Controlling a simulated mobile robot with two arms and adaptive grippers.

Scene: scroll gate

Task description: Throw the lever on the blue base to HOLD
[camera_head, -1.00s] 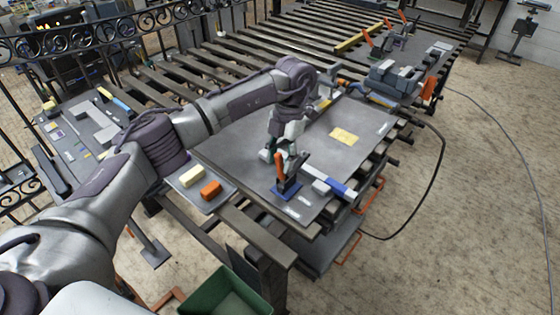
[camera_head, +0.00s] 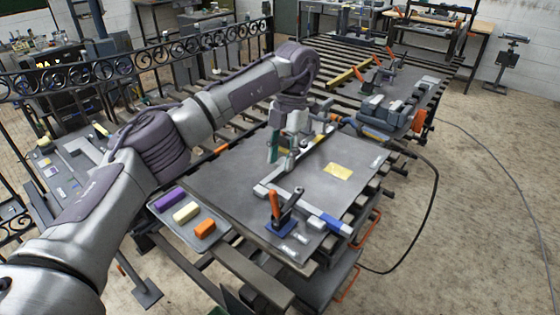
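The lever has an orange handle (camera_head: 274,205) standing nearly upright, tilted slightly left at its top. Its blue base (camera_head: 283,222) sits near the front corner of the grey table (camera_head: 235,175). Two small pale plates (camera_head: 295,245) lie in front of the base; their lettering is too small to read. My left gripper (camera_head: 279,162) points down over the table, behind the lever and apart from it. No object shows in it, but its finger gap is unclear. My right gripper is not in view.
A clamp bar with a blue end (camera_head: 335,223) lies beside the lever. A tray (camera_head: 165,215) with purple, cream and orange blocks sits left of the table. A yellow plate (camera_head: 338,170) lies at right. Another orange-handled lever (camera_head: 376,60) stands farther back.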

